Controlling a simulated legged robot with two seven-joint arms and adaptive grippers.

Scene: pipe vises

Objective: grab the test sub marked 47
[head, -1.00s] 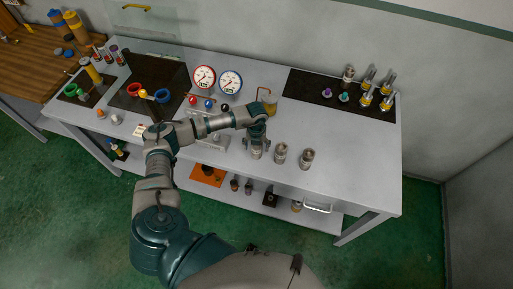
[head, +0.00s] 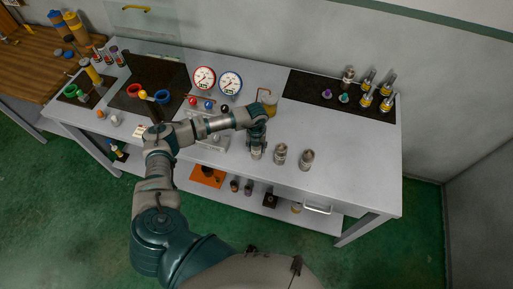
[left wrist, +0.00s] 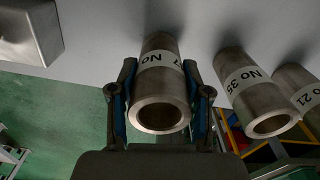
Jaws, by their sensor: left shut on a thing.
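Three grey metal test subs stand in a row near the front of the bench. My left gripper (left wrist: 160,102) is shut on the leftmost sub (left wrist: 160,88), with one finger on each side of it. Its white label reads "No" and ends in a 7; the other digit is hard to make out. In the head view my left gripper (head: 257,136) comes down from above on this sub (head: 256,153). The middle sub (head: 280,154) shows "No 35" in the left wrist view (left wrist: 250,90). The right sub (head: 307,158) shows "No 21" there (left wrist: 300,92). My right gripper is not in view.
Two round gauges (head: 230,82) and a valve panel stand behind my left forearm. A dark mat (head: 310,84) at the back right holds several fittings. The bench top (head: 350,150) right of the subs is clear. A lower shelf carries small parts.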

